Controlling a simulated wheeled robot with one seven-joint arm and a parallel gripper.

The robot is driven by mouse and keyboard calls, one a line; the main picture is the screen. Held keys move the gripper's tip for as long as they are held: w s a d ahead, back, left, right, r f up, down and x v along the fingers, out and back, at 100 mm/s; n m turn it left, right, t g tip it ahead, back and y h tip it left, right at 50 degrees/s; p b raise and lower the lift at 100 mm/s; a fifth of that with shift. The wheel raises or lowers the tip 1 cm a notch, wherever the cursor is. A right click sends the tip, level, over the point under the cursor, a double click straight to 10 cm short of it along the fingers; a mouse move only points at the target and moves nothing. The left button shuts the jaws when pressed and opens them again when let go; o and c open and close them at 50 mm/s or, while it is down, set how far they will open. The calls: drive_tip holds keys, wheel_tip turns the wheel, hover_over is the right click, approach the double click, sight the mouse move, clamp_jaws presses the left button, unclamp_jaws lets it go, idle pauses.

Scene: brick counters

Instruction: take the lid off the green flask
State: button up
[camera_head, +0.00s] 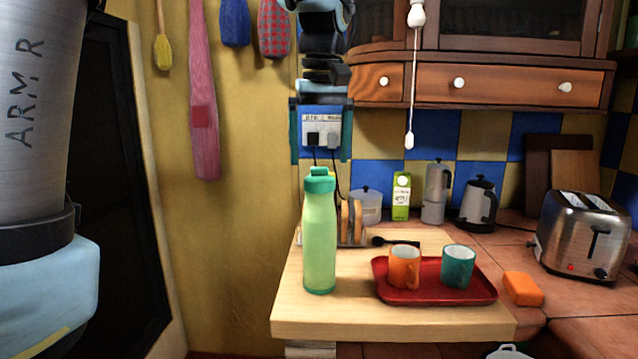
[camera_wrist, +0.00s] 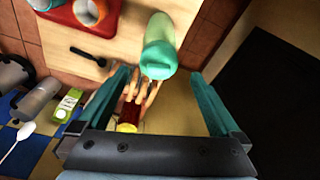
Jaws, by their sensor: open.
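The green flask (camera_head: 320,240) stands upright at the left front of the light wooden board (camera_head: 400,322). Its teal lid (camera_head: 319,181) is on its top, with a small raised loop. My gripper (camera_head: 320,160) is open and empty, pointing down, its teal fingers apart. In the head view it appears just above the lid; how far behind or in front of it I cannot tell. In the wrist view the lid (camera_wrist: 158,64) and flask (camera_wrist: 160,28) show beyond the fingertips, near the middle between the two fingers, touching neither.
A red tray (camera_head: 440,292) with an orange mug (camera_head: 404,266) and a teal mug (camera_head: 458,266) lies right of the flask. A toaster (camera_head: 582,235) and orange block (camera_head: 523,289) are farther right. Left of the board is clear.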

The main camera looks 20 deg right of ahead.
sight(319, 176)
drive_tip(key=f, duration=0.5)
drive_tip(key=shift+w+d+p, duration=0.15)
drive_tip(key=shift+w+p, duration=0.2)
drive_tip(key=shift+w, duration=0.05)
drive_tip(key=c, duration=1.3)
